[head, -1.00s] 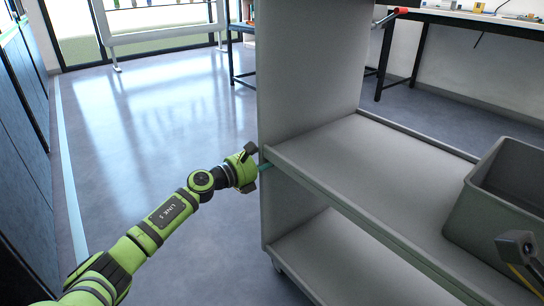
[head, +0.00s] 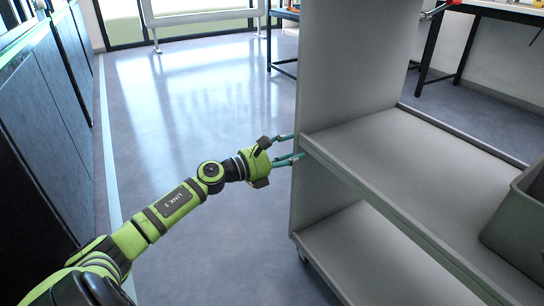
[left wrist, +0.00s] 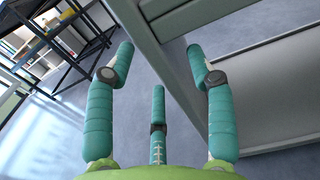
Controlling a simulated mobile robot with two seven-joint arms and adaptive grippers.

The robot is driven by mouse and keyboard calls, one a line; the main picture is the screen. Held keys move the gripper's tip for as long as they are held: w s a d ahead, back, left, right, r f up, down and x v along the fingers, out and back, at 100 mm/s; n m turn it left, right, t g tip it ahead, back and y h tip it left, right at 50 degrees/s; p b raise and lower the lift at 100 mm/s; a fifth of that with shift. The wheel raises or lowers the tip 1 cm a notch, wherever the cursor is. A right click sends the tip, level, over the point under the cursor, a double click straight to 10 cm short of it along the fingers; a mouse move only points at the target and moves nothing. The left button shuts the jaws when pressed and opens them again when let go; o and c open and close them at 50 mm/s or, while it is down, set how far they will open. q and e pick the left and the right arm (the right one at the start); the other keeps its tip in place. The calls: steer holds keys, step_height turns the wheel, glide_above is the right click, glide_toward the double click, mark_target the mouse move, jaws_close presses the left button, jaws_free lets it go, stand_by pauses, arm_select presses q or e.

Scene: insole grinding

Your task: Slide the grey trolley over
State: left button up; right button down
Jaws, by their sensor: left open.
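The grey trolley (head: 350,75) stands at the right in the head view, with a tall end panel and two shelves. Its castor shows at the lower left corner. My left gripper (head: 290,149) is at the left edge of the trolley, level with the upper shelf, its teal fingers pointing at the end panel. In the left wrist view the fingers (left wrist: 160,70) are spread, with nothing held between them. The trolley's edge (left wrist: 165,65) lies just beyond them; I cannot tell if they touch it. My right gripper is not in view.
A grey bin (head: 518,220) sits on the trolley's upper shelf. Dark cabinets (head: 45,120) line the left side. A workbench (head: 500,12) stands behind at the right. The floor (head: 190,110) between cabinets and trolley is clear.

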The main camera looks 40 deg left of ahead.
arm_select(q)
steer(key=shift+v, duration=2.95)
